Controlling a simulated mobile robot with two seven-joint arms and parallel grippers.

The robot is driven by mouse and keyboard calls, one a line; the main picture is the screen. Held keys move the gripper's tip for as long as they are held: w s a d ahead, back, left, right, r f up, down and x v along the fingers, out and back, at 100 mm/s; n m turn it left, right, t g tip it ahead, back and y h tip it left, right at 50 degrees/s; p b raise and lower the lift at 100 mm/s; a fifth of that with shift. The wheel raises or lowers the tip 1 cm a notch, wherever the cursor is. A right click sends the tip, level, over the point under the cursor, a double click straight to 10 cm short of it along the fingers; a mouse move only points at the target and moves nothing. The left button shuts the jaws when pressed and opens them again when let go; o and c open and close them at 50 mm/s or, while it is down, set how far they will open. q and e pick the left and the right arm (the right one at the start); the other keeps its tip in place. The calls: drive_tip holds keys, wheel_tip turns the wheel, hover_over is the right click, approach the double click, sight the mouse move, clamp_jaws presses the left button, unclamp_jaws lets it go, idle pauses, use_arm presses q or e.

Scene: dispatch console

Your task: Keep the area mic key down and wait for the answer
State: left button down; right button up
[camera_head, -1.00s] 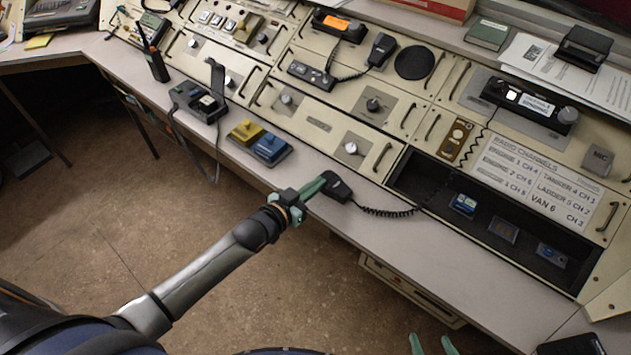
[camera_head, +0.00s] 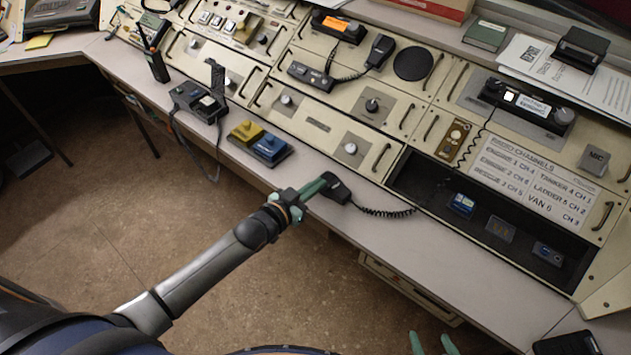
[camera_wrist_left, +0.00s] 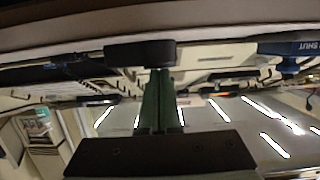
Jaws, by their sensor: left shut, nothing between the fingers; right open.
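A black hand mic (camera_head: 336,190) lies on the grey desk ledge near its front edge. Its coiled cord runs right towards the dark recess. My left gripper (camera_head: 320,184) is shut, with its green fingertips against the left side of this mic; nothing shows between the fingers. In the left wrist view, the shut fingers (camera_wrist_left: 160,82) meet a dark block (camera_wrist_left: 140,53), which looks like the mic. Whether its key is pressed is hidden. My right gripper (camera_head: 431,344) is open and empty at the bottom edge, with only its green fingertips showing.
A yellow and blue button box (camera_head: 270,148) stands left of the mic. A second hand mic (camera_head: 381,50) and a radio with a white display (camera_head: 527,103) are on the console. A channel card (camera_head: 535,183) sits above the recess. The ledge right of the cord is clear.

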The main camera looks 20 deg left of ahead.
use_arm(q)
wheel_tip(320, 180, up, 4)
drive_tip(key=shift+w+f+p, duration=0.1)
drive_tip(key=shift+p, duration=1.1)
drive_tip(key=v, duration=1)
drive_tip(key=shift+f, duration=0.2)
drive_tip(key=s+d+f+n+g+y, duration=0.2)
drive_tip(key=s+f+g, duration=0.2)
drive_tip(key=s+f, duration=0.8)
drive_tip(key=s, duration=0.3)
drive_tip(key=shift+s+d+g+y, duration=0.35)
drive_tip(key=shift+g+y, duration=0.05)
